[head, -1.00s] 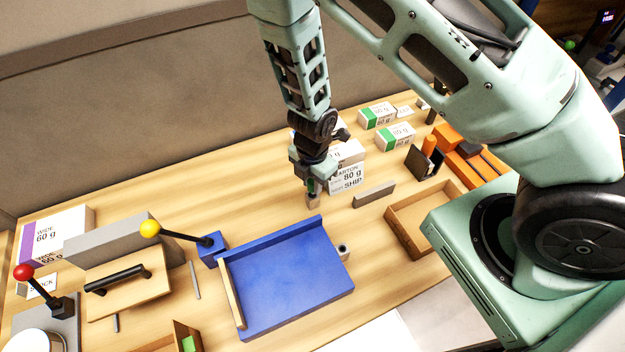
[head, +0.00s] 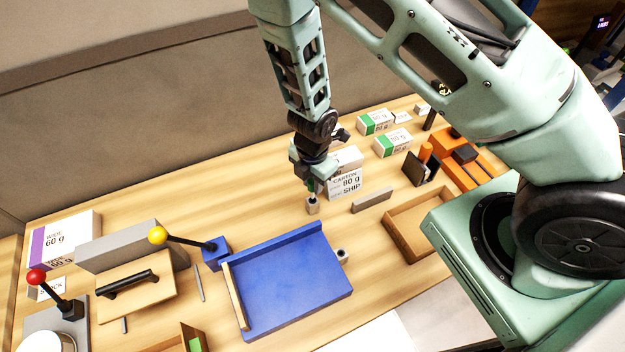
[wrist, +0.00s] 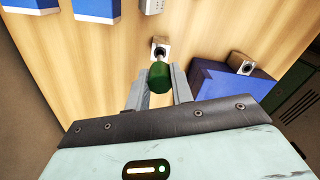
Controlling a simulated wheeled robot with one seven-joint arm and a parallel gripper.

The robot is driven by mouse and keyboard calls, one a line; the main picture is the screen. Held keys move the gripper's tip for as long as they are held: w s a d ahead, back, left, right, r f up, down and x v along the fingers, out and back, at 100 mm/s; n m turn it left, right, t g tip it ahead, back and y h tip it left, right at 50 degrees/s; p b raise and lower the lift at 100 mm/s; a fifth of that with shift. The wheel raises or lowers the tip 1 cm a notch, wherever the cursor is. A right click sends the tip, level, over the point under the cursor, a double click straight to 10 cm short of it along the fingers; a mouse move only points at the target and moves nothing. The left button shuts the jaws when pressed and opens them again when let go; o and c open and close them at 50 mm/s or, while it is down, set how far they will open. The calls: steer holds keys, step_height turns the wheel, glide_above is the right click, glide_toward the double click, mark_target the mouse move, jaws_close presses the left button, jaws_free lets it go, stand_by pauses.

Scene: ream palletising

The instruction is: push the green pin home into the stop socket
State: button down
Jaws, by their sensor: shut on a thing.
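My gripper (wrist: 158,90) is shut on the green pin (wrist: 159,76), which sits between its two grey fingers in the wrist view. The pin's narrow end points at a small beige socket block (wrist: 161,42) with a dark round hole. The pin covers part of the hole, so I cannot tell whether its tip is inside or just above. In the head view my gripper (head: 311,184) is right over this block (head: 312,206), on the table behind the blue tray. A little green of the pin shows between the fingers there.
A second socket block (head: 342,256) stands against the right side of the blue tray (head: 290,285). White cartons (head: 346,182) are close behind my gripper. A grey bar (head: 372,201) and a wooden tray (head: 395,235) lie to the right. Bare table is to the left.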

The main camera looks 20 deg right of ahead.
step_height(320, 180, up, 4)
steer(key=p, duration=0.5)
steer(key=shift+r, duration=0.1)
stand_by(0.4)
